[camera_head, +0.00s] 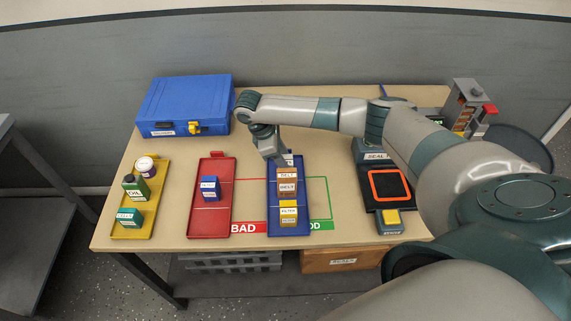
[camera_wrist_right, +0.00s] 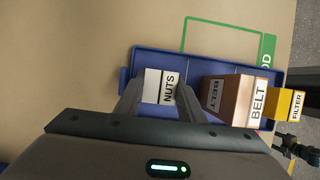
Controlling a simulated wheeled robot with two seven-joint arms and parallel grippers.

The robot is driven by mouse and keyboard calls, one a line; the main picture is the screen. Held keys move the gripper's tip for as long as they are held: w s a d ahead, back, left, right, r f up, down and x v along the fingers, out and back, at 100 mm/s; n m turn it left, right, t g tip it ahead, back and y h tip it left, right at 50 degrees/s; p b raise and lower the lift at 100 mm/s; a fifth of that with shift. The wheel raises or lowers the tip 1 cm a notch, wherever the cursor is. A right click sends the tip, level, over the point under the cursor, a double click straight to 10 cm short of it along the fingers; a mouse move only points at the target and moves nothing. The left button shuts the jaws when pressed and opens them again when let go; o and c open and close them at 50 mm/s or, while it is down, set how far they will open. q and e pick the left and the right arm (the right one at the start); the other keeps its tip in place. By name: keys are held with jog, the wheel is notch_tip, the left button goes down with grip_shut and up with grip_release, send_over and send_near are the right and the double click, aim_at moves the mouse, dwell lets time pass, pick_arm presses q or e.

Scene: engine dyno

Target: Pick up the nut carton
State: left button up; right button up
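The nut carton (camera_wrist_right: 161,86), a small white box with a dark band and the label NUTS, stands in the end compartment of the blue tray (camera_wrist_right: 138,60). In the head view it shows only partly (camera_head: 289,159), at the far end of the tray, behind my right gripper (camera_head: 279,160). In the right wrist view the two fingers of my right gripper (camera_wrist_right: 160,92) stand apart, one on each side of the carton. I cannot tell whether they touch it. My left gripper is in neither view.
The brown belt carton (camera_head: 287,183) and yellow filter carton (camera_head: 288,212) share the blue tray. A red tray (camera_head: 211,222) with a blue carton (camera_head: 209,188) and a yellow tray (camera_head: 132,232) stand left. A blue case (camera_head: 185,100) is behind; the seal device (camera_head: 388,187) is right.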

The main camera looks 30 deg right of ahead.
aim_at(291, 160)
jog(key=shift+r, duration=0.1)
jog(key=shift+c, duration=0.2)
jog(key=shift+r+b, duration=0.4)
jog(key=shift+r, duration=0.35)
notch_tip(291, 160, up, 2)
jog(key=shift+s+d+r+b, duration=0.1)
jog(key=shift+r+b, duration=0.15)
jog(key=shift+b, duration=0.15)
jog(key=s+d+r, duration=0.3)
jog(key=s+r, duration=0.4)
jog(key=s, duration=0.3)
jog(key=shift+s+d+b, duration=0.2)
jog(key=shift+s+b, duration=0.2)
jog(key=shift+b, duration=0.05)
